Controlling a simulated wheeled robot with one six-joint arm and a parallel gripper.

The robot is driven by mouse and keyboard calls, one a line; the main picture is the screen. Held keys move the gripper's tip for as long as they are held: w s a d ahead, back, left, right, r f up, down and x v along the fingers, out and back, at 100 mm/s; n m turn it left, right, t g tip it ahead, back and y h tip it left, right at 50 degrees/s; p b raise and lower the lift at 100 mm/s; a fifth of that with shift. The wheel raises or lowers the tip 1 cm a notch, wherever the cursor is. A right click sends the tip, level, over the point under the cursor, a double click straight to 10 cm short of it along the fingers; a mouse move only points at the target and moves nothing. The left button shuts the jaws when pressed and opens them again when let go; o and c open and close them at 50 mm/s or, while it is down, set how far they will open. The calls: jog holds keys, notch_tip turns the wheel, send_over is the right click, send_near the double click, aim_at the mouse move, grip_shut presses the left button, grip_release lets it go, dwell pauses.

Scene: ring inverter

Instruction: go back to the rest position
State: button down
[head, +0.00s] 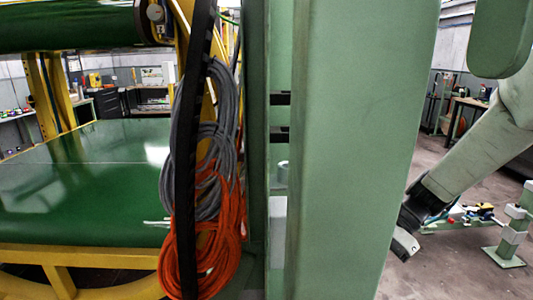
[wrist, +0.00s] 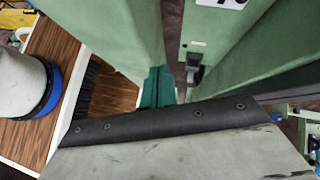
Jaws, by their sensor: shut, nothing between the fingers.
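My arm comes in from the right edge of the head view and slopes down to the left. Its dark end, with my gripper (head: 404,242), is low beside the wide green post, which may hide part of it. My gripper is shut and I see nothing held in it. In the wrist view a grey plate with a black bolted edge fills the lower part; I cannot tell whether it belongs to my gripper.
A wide green post (head: 355,150) stands mid-view. Left of it hang grey and orange cables (head: 205,235), beside a green table (head: 85,185). A green stand (head: 512,235) is at right. The wrist view shows green panels (wrist: 105,35) and a wood-grain surface (wrist: 115,97) close by.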

jog(key=s+d+r+n+t+h, duration=0.2)
jog(key=s+r+n+h, duration=0.2)
jog(key=s, duration=0.5)
jog(key=s+d+r+n+t+h, duration=0.2)
jog(key=s+r+n+h, duration=0.3)
jog(key=s+r+n, duration=0.2)
jog(key=shift+s+d+n, duration=0.35)
jog(key=shift+s+n, duration=0.85)
jog(key=shift+n, duration=0.1)
